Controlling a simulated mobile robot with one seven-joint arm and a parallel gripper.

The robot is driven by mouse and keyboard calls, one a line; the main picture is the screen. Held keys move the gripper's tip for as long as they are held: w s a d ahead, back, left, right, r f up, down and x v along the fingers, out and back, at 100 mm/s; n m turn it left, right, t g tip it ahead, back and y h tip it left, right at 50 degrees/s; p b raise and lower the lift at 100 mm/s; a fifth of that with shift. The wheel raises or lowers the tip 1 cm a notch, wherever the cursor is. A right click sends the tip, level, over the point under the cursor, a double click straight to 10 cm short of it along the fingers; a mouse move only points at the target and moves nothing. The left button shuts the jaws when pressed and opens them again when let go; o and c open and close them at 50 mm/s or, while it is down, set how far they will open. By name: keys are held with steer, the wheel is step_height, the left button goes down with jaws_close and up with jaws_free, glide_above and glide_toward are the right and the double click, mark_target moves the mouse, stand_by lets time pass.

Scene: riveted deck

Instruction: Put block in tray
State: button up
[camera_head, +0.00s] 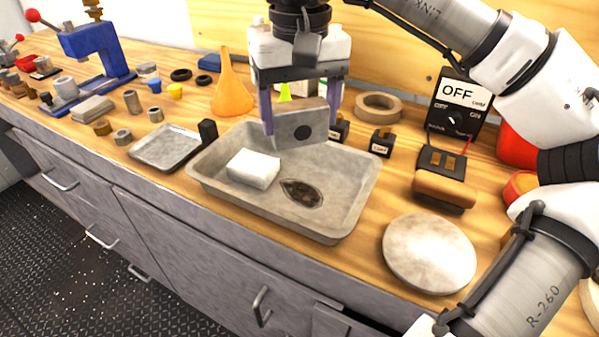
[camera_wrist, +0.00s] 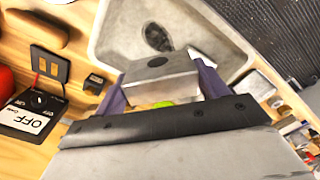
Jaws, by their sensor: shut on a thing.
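My gripper (camera_head: 304,116) is shut on a grey block (camera_head: 288,128) with a dark round spot on its face. In the head view the block hangs between the purple fingers, over the back part of the large grey tray (camera_head: 345,222). In the wrist view the block (camera_wrist: 160,77) sits between the fingers, with the tray (camera_wrist: 112,35) beyond it. A white block (camera_head: 253,168) and a dark oval thing or mark (camera_head: 301,192) are inside the tray. The held block appears raised above the tray floor; its exact height is hard to tell.
A smaller tray (camera_head: 166,147) with a black block (camera_head: 208,131) beside it is at left. An orange funnel (camera_head: 231,92), a tape ring (camera_head: 378,107) and an OFF switch box (camera_head: 459,103) stand behind. A round disc (camera_head: 428,252) and a brown-handled brush-like thing (camera_head: 444,188) are at right.

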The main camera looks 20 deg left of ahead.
step_height(320, 180, down, 10)
steer(key=shift+f+b, duration=0.15)
steer(key=shift+b, duration=0.25)
steer(key=shift+f, duration=0.2)
steer(key=o, duration=1.3)
steer(key=shift+c, duration=0.2)
step_height(320, 180, up, 12)
steer(key=shift+r+p, duration=0.2)
steer(key=shift+p, duration=0.4)
